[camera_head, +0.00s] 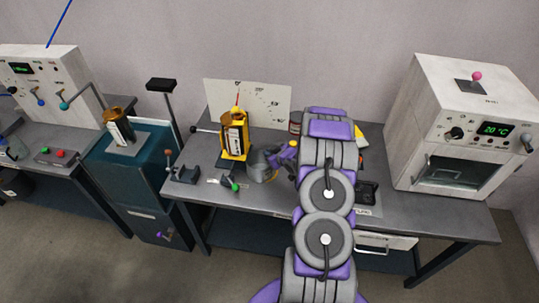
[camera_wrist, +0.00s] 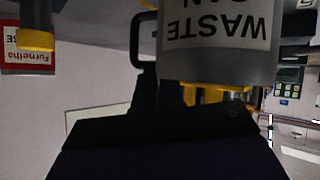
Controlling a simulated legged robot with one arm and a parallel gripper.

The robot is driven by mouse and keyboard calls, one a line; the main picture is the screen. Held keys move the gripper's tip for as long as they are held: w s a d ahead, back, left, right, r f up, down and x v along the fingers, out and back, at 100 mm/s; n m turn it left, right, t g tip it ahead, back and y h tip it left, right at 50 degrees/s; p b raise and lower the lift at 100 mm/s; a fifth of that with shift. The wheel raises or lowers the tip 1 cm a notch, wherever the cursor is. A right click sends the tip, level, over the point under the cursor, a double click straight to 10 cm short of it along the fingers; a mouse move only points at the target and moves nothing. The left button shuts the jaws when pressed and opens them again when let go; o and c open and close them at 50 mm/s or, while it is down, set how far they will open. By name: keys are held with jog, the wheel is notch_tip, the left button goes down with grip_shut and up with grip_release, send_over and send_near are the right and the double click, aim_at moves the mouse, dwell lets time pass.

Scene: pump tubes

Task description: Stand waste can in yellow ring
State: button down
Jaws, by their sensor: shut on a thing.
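The grey waste can (camera_head: 261,166) is at the middle of the bench, just left of my arm, with its opening up. My gripper (camera_head: 282,153) is at its right side. In the wrist view the waste can (camera_wrist: 222,45) fills the upper middle, its label upside down. Its dark handle (camera_wrist: 137,42) reaches down to my dark gripper (camera_wrist: 147,95), which is shut on the can, seemingly at the handle. I cannot tell whether the can's base touches the bench. I cannot make out the yellow ring for certain; my arm hides part of the bench.
A yellow holder with a brown bottle (camera_head: 235,137) stands close behind the can to the left. A green-knobbed lever (camera_head: 235,187) lies at the front left. A white oven (camera_head: 468,125) stands at the right. A white panel (camera_head: 270,103) stands at the back.

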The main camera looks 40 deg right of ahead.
jog(key=c, duration=1.5)
grip_release()
jog(key=shift+s+d, duration=0.1)
jog(key=shift+d, duration=0.3)
jog(key=shift+c, duration=0.2)
jog(key=o, duration=0.3)
jog(key=shift+a, duration=0.15)
jog(key=shift+a+r, duration=0.15)
jog(key=shift+a, duration=0.25)
jog(key=d+p+v, duration=0.1)
jog(key=p+v, duration=0.1)
jog(key=v, duration=0.9)
jog(key=s+a+r+m+g+h, duration=0.1)
jog(key=s+a+r+g, duration=0.25)
jog(key=a+r, duration=0.4)
jog(key=s+a+r+m+g+h, duration=0.1)
jog(key=s+a+r+g+h, duration=0.2)
jog(key=a+r, duration=0.45)
jog(key=s+a+r+g+y, duration=0.2)
jog(key=s+a+r, duration=0.3)
jog(key=s+a, duration=0.5)
jog(key=s+a+r+g+y, duration=0.2)
jog(key=s+a+r+g, duration=0.2)
jog(key=s+a, duration=0.7)
jog(key=s+r, duration=0.1)
jog(key=s, duration=0.3)
jog(key=shift+s+a+g+y, duration=0.2)
jog(key=shift+s+g+y, duration=0.1)
jog(key=shift+g+y, duration=0.1)
